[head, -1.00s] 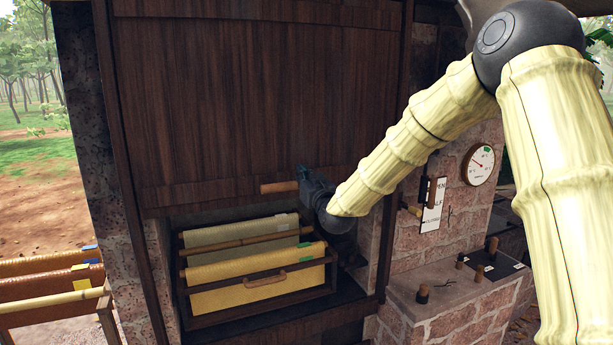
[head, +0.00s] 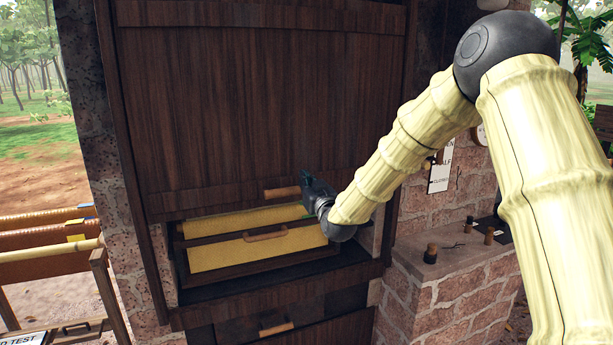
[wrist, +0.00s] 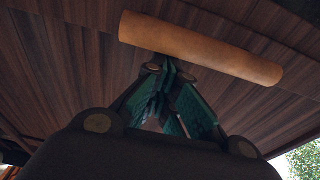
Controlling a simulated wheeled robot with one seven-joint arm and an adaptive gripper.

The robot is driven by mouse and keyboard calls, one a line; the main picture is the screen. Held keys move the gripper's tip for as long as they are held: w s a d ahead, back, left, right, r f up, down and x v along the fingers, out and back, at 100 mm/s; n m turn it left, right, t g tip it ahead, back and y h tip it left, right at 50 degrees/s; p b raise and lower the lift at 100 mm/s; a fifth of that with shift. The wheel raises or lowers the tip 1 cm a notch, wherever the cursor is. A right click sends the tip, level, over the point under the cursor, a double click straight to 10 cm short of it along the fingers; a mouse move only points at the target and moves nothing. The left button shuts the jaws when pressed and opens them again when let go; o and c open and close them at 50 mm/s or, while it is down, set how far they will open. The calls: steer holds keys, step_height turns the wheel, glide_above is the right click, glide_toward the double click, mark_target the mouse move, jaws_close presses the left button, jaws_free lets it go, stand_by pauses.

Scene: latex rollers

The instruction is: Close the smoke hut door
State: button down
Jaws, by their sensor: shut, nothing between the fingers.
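The smoke hut door (head: 260,100) is a dark wooden panel that slides up and down in a frame. Its lower edge hangs partway down, leaving a gap below. Its wooden handle (head: 282,192) juts out near the bottom edge. My gripper (head: 308,183) is at the right end of the handle, by the door face. In the wrist view my gripper (wrist: 168,68) has its fingertips together just below the handle (wrist: 200,48), with nothing seen between them. Whether the fingertips touch the handle or door is unclear.
A wooden rack with yellow latex sheets (head: 255,247) sits in the opening below the door. A brick ledge (head: 440,262) with small pegs stands to the right. A lower drawer or door with a handle (head: 276,328) is beneath. Hanging sheets (head: 45,237) stand at left.

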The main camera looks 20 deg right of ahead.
step_height(320, 180, down, 35)
steer(key=b, duration=1.7)
steer(key=shift+r, duration=0.2)
